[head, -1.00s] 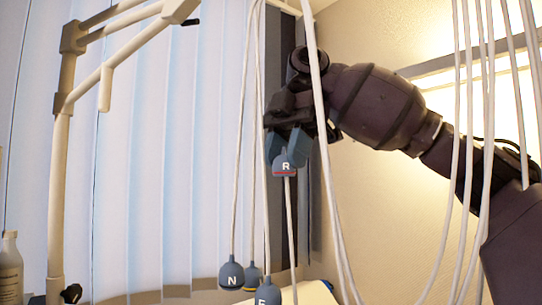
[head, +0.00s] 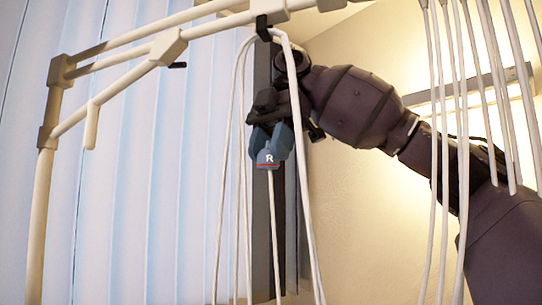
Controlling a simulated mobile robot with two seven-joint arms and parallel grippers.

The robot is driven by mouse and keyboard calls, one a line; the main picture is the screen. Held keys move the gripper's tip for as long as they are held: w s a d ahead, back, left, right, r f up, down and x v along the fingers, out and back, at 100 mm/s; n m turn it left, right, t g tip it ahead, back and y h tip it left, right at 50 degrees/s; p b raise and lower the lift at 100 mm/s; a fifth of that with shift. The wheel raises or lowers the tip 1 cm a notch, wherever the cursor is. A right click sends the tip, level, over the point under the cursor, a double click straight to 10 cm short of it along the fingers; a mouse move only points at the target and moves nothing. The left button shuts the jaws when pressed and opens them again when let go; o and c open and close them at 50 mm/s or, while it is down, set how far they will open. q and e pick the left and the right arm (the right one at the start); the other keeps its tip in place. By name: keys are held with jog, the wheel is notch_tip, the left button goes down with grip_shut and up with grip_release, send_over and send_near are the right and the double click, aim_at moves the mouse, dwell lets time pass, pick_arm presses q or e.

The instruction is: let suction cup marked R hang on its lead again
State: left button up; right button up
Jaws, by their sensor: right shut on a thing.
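The blue-grey suction cup marked R (head: 268,161), with a red line near its lower edge, is in the middle of the head view. My right gripper (head: 269,140) is shut on its upper part from above and holds it in the air with the letter upright. A white lead (head: 274,225) shows straight below the cup; I cannot tell whether it belongs to this cup or passes behind it. My gripper hides the top of the cup. My left gripper is not in view.
A cream overhead frame (head: 115,88) crosses the upper left and top. A black clip (head: 263,28) sits on it above my gripper, with white leads (head: 303,155) hanging close by. Several more leads (head: 462,140) hang at right, in front of my arm. Vertical blinds (head: 165,200) stand behind.

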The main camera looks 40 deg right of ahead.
notch_tip(320, 180, up, 4)
jog(key=shift+f+p, duration=0.15)
jog(key=shift+p, duration=0.7)
notch_tip(320, 180, up, 2)
jog(key=shift+r+p, duration=0.2)
jog(key=shift+p, duration=0.5)
jog(key=shift+r+p, duration=0.45)
jog(key=shift+r, duration=0.3)
jog(key=shift+r+p, duration=0.4)
jog(key=shift+r, duration=0.25)
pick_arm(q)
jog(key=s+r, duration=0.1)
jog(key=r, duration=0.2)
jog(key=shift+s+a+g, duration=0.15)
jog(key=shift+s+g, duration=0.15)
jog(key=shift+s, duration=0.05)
pick_arm(e)
jog(key=shift+r, duration=0.15)
